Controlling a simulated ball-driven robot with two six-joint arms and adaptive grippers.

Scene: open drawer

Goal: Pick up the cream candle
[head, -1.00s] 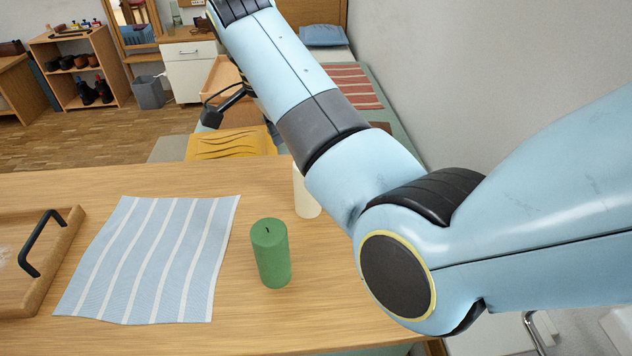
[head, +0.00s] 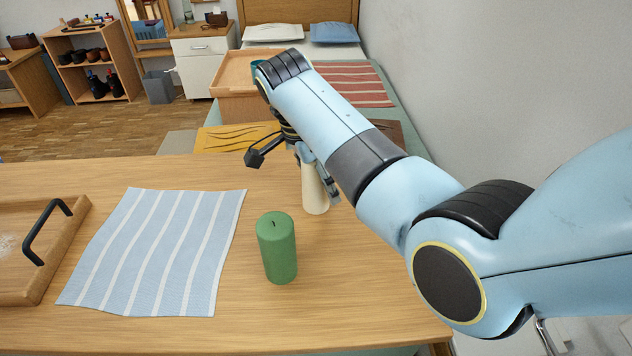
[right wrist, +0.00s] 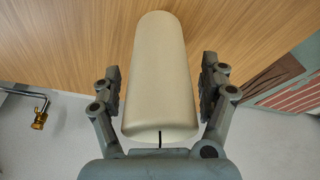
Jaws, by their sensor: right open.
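The cream candle (head: 314,190) stands on the wooden table, behind and right of a green candle (head: 277,248). My right gripper (head: 318,176) is at the cream candle, with its fingers around the upper part and my arm hiding some of it. In the right wrist view the cream candle (right wrist: 160,80) lies between the two open fingers of my right gripper (right wrist: 161,85), with a visible gap on each side. The dark wick shows near the palm. My left gripper is not in view.
A blue striped cloth (head: 155,250) lies flat left of the green candle. A wooden tray (head: 50,285) with a black handle is at the table's left edge. The white wall (head: 490,80) is on the right. Bare table lies around the candles.

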